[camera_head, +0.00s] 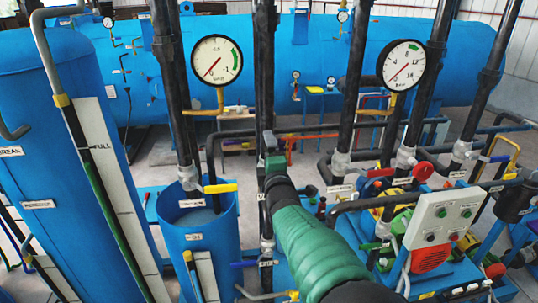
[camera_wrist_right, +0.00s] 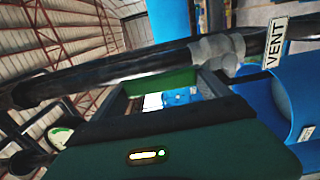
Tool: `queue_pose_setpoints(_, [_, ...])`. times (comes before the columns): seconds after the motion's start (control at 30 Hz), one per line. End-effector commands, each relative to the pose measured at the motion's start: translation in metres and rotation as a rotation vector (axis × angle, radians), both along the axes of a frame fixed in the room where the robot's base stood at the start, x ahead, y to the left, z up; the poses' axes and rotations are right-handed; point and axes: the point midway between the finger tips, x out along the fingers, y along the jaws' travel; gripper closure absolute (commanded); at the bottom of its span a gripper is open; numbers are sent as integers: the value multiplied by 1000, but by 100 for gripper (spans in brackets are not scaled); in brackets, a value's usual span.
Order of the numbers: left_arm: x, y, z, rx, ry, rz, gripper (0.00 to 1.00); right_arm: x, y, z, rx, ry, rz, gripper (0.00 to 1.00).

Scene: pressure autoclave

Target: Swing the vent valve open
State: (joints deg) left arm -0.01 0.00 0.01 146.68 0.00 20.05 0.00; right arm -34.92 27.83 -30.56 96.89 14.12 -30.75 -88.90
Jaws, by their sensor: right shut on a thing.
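A label reading VENT (camera_wrist_right: 277,42) sits on a dark pipe beside a grey fitting (camera_wrist_right: 217,50) in the right wrist view. In the head view, a yellow lever (camera_head: 220,188) juts right from the pipe above the open blue tank (camera_head: 198,240); its label is too small to read. My right gripper (camera_head: 270,145) is shut at the end of the green arm, to the right of that lever in the picture. What is between its fingers is hidden by its own body, also in the wrist view (camera_wrist_right: 170,95). My left gripper is out of view.
A tall blue tank (camera_head: 60,130) stands at the left. Two round gauges (camera_head: 216,60) (camera_head: 403,65) hang among vertical black pipes. A grey control box (camera_head: 443,215) and pumps are at the right. A large blue vessel (camera_head: 320,50) lies behind. Pipes crowd my right arm.

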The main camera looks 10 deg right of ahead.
Motion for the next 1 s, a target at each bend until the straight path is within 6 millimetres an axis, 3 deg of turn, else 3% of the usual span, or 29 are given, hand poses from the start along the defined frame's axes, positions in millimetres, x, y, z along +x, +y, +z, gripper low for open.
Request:
queue_pose_setpoints(0.23, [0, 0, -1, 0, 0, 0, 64, -1, 4, -8, -15, 17, 6, 86])
queue_pose_setpoints(0.27, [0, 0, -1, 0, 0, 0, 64, -1, 4, -9, -15, 17, 6, 12])
queue_pose_setpoints(0.37, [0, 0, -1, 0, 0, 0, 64, 0, 3, -8, -13, 16, 5, 0])
queue_pose_setpoints(0.83, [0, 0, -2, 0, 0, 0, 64, -1, 0, -5, -7, 8, 1, 0])
queue_pose_setpoints(1.0, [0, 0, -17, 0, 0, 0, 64, -25, 1, -8, -3, 5, 2, 0])
